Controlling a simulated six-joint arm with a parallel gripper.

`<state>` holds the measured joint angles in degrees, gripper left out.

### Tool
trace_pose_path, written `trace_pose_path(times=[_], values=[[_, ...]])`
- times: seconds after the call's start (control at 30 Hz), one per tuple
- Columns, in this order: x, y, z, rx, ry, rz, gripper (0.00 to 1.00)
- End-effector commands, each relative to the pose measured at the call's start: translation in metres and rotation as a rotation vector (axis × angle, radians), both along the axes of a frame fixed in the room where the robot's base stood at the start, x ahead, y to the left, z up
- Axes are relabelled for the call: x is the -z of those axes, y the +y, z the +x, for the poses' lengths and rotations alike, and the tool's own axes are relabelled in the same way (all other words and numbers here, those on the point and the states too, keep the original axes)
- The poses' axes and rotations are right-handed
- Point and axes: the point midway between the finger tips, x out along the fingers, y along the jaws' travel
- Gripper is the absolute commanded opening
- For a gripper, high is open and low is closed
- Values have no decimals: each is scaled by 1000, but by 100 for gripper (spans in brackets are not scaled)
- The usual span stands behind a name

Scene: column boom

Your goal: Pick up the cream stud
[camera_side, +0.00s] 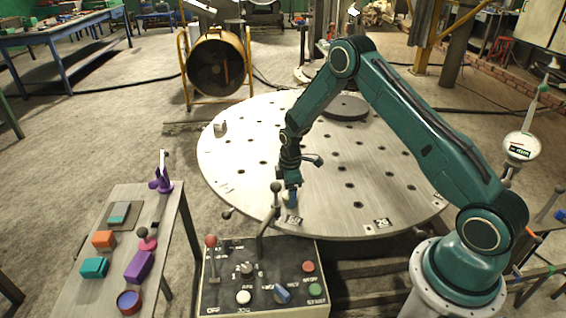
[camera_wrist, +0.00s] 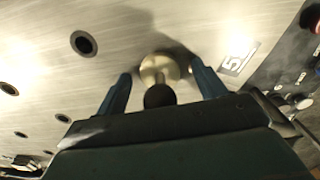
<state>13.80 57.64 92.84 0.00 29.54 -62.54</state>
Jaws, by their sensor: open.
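The cream stud (camera_wrist: 158,68) stands on the round metal plate (camera_wrist: 38,70), seen from above in the wrist view as a pale round cap. My gripper (camera_wrist: 161,72) is open, with one teal finger left of the stud and one right of it, gaps showing on both sides. A dark ball (camera_wrist: 160,96) shows just below the stud, in front of the gripper body; what it belongs to I cannot tell. In the side view my gripper (camera_side: 292,194) points down near the plate's front edge, and the stud (camera_side: 286,197) is mostly hidden beside it.
A lever with a dark knob (camera_side: 277,187) rises close to my gripper. The control box (camera_side: 262,280) with a red-knobbed lever (camera_side: 211,241) stands in front. A narrow table (camera_side: 75,285) with coloured blocks is at left. A dark disc (camera_side: 345,108) lies at the plate's back.

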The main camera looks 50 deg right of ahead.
Motion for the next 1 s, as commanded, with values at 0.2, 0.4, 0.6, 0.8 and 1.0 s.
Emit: trace_pose_path(times=[0.2,0.4,0.6,0.8,1.0], values=[[0,0,0,0,0,0,70],[0,0,0,0,0,0,35],[-1,0,0,0,-1,0,21],[-2,0,1,0,-2,-1,21],[-12,0,1,0,-4,-1,21]])
